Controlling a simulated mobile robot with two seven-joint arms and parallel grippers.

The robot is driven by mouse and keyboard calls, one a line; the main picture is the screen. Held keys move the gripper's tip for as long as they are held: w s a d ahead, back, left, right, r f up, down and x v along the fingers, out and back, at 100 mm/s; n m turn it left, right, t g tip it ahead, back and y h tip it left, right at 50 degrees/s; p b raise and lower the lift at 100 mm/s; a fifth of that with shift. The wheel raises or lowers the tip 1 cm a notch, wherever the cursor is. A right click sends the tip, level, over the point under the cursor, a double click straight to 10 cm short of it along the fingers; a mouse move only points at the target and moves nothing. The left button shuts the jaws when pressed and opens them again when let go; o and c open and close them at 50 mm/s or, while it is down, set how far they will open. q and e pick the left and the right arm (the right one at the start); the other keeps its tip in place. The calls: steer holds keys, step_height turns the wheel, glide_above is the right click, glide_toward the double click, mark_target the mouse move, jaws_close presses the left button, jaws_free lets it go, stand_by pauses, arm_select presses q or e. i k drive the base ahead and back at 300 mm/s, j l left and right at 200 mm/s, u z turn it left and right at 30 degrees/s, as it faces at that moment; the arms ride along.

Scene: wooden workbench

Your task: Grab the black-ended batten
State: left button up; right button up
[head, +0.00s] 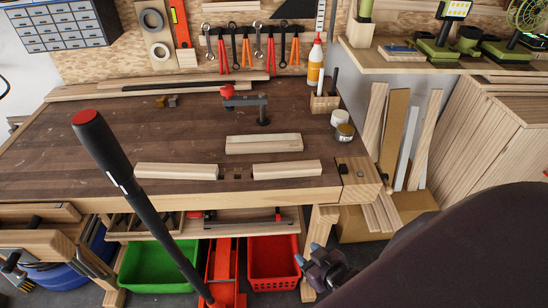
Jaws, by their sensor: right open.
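Three pale wooden pieces lie on the workbench: one in the middle (263,143), one at the front left (176,170) and one at the front right (287,169). I cannot make out a black end on any of them, so I cannot tell which is the black-ended batten. My right gripper (316,264) is open, low in front of the bench's front edge, below and apart from these pieces. My dark right arm fills the lower right corner. My left gripper is out of view.
A long black handle (130,180) rises in front at left. Green (155,265) and red (273,262) crates sit below.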

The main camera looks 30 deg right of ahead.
mark_target(280, 170)
steer(key=k+l+u, duration=0.1)
steer(key=k+l, duration=0.35)
steer(key=l, duration=0.2)
steer(key=k+l+u, duration=0.1)
steer(key=l, duration=0.2)
steer(key=k+l, duration=0.15)
steer(key=l+u, duration=0.2)
steer(key=l, duration=0.8)
steer(key=k, duration=0.05)
